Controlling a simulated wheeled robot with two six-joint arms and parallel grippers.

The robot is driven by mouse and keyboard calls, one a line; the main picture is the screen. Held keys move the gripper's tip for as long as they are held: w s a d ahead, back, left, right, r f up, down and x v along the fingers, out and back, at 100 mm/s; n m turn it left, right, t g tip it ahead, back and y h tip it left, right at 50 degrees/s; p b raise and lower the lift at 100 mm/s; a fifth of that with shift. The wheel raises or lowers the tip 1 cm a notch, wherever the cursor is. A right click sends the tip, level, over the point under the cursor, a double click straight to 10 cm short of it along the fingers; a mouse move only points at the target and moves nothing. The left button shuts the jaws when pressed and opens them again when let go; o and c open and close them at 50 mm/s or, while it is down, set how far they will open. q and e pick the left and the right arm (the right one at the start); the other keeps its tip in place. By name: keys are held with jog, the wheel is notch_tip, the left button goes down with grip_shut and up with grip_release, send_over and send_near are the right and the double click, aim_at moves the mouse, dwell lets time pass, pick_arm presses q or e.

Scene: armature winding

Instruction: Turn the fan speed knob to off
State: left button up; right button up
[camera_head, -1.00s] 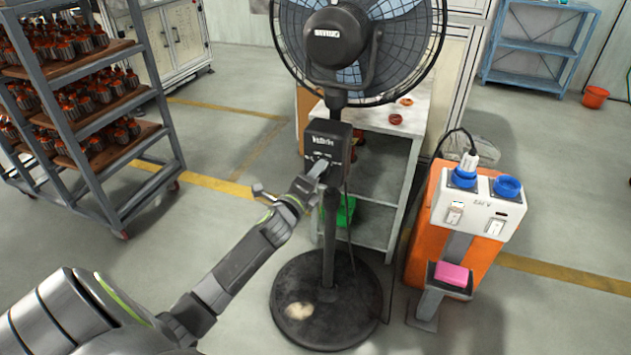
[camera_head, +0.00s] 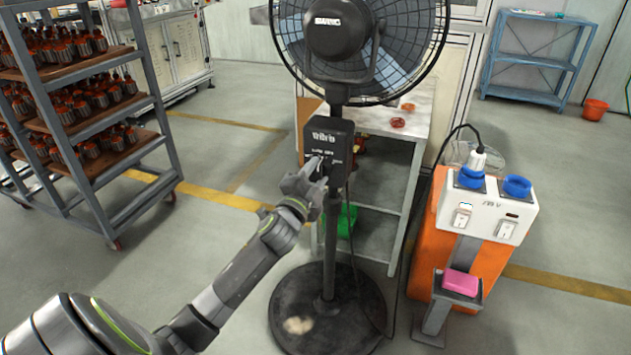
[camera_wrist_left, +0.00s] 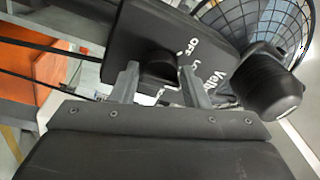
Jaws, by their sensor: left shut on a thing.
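The pedestal fan (camera_head: 338,35) stands ahead, with a dark control box (camera_head: 329,148) on its pole. My left gripper (camera_head: 316,168) is at the front of the box, and its fingertips touch the lower part of that face. In the left wrist view the black speed knob (camera_wrist_left: 158,65) sits between the two fingers of my left gripper (camera_wrist_left: 158,85), which is shut on it. White lettering, including "OFF", shows on the box (camera_wrist_left: 140,30) beside the knob. The knob's pointer direction cannot be made out. My right gripper is not in view.
An orange cabinet (camera_head: 424,240) with a white socket panel (camera_head: 487,212) and a pink block (camera_head: 461,282) stands to the right. A shelf rack (camera_head: 170,150) of parts is at left. The fan's round base (camera_head: 330,315) stands on open floor.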

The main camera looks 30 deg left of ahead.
pick_arm(q)
jog(key=n+b, duration=0.1)
jog(key=n, duration=0.2)
jog(key=n+y+b, duration=0.1)
jog(key=n, duration=0.2)
jog(key=f+n+y+b, duration=0.1)
jog(key=n, duration=0.2)
jog(key=shift+d+g+b, duration=0.15)
jog(key=shift+g+b, duration=0.15)
jog(key=shift+b, duration=0.05)
jog(key=shift+d+n+y+b, duration=0.1)
jog(key=shift+n+y+b, duration=0.2)
jog(key=shift+n, duration=1.6)
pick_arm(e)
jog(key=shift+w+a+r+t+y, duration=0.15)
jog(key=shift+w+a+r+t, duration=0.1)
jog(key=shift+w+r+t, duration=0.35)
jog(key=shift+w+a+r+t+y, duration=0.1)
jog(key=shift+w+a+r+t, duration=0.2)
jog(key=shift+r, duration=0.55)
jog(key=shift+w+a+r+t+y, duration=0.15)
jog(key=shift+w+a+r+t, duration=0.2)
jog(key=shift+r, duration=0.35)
pick_arm(q)
jog(key=shift+r+n, duration=0.1)
jog(key=shift+n, duration=0.2)
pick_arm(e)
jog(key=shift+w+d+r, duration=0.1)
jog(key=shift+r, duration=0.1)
